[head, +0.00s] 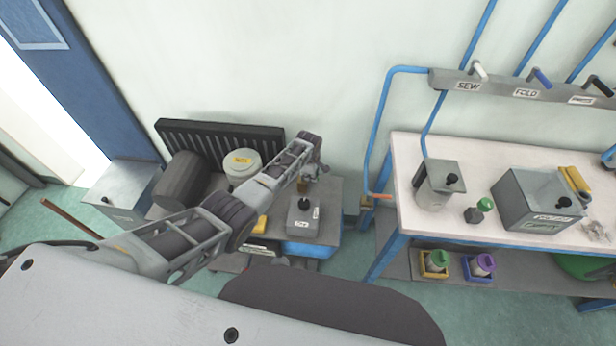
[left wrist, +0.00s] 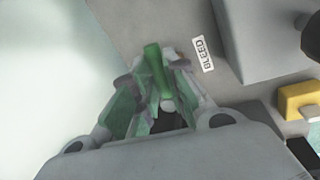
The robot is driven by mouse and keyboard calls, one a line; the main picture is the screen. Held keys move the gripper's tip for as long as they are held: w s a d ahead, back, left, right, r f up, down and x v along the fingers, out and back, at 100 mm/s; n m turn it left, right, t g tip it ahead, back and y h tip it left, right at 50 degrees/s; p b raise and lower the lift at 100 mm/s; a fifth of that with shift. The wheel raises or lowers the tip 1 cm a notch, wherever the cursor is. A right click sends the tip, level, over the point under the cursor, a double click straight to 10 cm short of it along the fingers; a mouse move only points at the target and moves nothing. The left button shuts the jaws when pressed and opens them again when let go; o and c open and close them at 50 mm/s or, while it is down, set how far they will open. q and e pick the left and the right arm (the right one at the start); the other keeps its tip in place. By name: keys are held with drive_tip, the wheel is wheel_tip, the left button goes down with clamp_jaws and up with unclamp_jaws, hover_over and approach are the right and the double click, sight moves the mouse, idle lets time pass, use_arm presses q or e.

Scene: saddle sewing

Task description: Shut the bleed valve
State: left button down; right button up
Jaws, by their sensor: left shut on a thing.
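The bleed valve's green handle (left wrist: 155,60) shows in the left wrist view, beside a white label reading BLEED (left wrist: 203,54) on a grey surface. My left gripper (left wrist: 158,88) is shut on this handle, with its fingers on both sides of it. The handle's lower part and the valve body are hidden by the fingers. In the head view my left gripper (head: 310,168) is over the far right part of the grey machine top, and the valve handle cannot be made out there. My right gripper is not in view.
A grey box with a black knob (head: 302,217) stands just in front of my left gripper. A pale tank (head: 242,168) and a dark cylinder (head: 181,180) stand to its left. A white workbench (head: 410,168) with blue pipes is on the right, beyond a floor gap.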

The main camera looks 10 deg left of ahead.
use_arm(q)
drive_tip(key=shift+w+n, duration=0.2)
drive_tip(key=shift+n, duration=0.4)
drive_tip(key=shift+w+n, duration=0.2)
drive_tip(key=shift+n, duration=0.4)
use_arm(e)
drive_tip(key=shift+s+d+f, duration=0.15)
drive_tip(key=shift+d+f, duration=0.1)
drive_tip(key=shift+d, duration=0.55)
use_arm(q)
drive_tip(key=c, duration=1.4)
unclamp_jaws()
drive_tip(key=shift+c, duration=0.2)
drive_tip(key=shift+r, duration=0.1)
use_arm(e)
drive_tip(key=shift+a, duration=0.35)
use_arm(q)
drive_tip(key=shift+r, duration=0.1)
